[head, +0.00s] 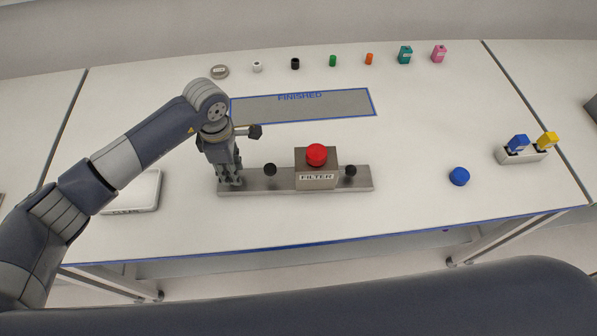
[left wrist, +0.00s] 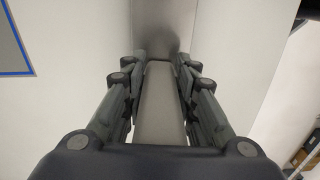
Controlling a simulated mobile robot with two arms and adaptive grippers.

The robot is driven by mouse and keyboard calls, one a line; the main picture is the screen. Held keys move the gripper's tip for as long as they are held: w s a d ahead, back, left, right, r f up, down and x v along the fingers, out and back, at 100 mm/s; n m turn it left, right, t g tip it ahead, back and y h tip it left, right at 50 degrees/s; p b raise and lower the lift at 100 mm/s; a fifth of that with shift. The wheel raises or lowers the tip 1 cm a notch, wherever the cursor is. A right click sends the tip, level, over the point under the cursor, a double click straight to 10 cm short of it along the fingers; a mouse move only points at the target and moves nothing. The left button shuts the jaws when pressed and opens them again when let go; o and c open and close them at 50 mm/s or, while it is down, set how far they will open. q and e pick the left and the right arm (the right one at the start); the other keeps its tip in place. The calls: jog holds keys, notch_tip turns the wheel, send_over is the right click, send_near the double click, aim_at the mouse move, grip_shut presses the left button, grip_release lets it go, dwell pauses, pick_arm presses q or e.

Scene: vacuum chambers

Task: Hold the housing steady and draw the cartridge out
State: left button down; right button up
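The housing is a grey-brown block labelled FILTER (head: 316,183) in the middle of a long metal base plate (head: 362,185). A red round knob (head: 316,153), apparently the cartridge's top, sits on the block. My left gripper (head: 230,180) points down at the plate's left end. In the left wrist view, its fingers (left wrist: 161,70) lie along both sides of a pale grey upright bar (left wrist: 160,105), with no clear gap at the fingertips; it looks shut on the bar. The bar is hidden in the head view. The cartridge's body is hidden. My right gripper is not in view.
Black knobs (head: 270,169) (head: 350,170) flank the block. Behind is a blue-edged FINISHED mat (head: 300,106), empty. Several small parts line the back.

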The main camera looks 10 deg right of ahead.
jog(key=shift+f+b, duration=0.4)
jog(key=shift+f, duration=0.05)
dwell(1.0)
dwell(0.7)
